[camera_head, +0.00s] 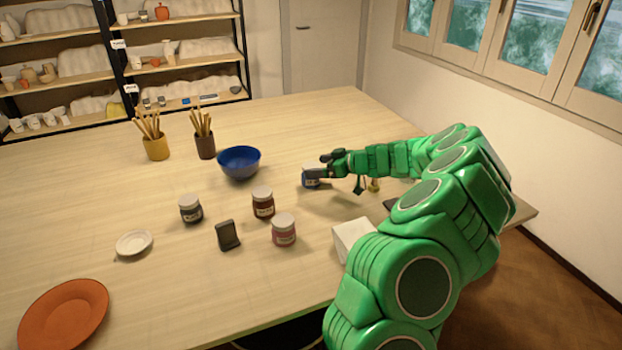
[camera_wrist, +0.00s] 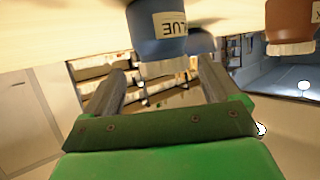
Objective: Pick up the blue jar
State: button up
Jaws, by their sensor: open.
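The blue jar (camera_head: 309,182) stands on the table near its middle, partly covered by my gripper (camera_head: 324,165) in the head view. In the wrist view, which looks upside down, the jar (camera_wrist: 158,35) is at the top centre with an inverted label ending in "LUE". My gripper (camera_wrist: 160,88) is open there, its two fingers well apart with nothing between them. The jar shows beyond the fingertips, roughly in line with the gap. I cannot tell whether a finger touches it.
Three other jars stand left of it: brown (camera_head: 263,203), pink (camera_head: 284,231) and dark (camera_head: 190,209). A blue bowl (camera_head: 239,162) is behind left. A white box (camera_head: 351,238) sits below my arm. The table's left middle is mostly clear.

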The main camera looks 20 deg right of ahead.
aim_at(313, 166)
jog(key=shift+a+x, duration=0.25)
jog(key=shift+x, duration=2.3)
jog(key=shift+s+r, duration=0.1)
jog(key=shift+r, duration=0.05)
jog(key=c, duration=1.3)
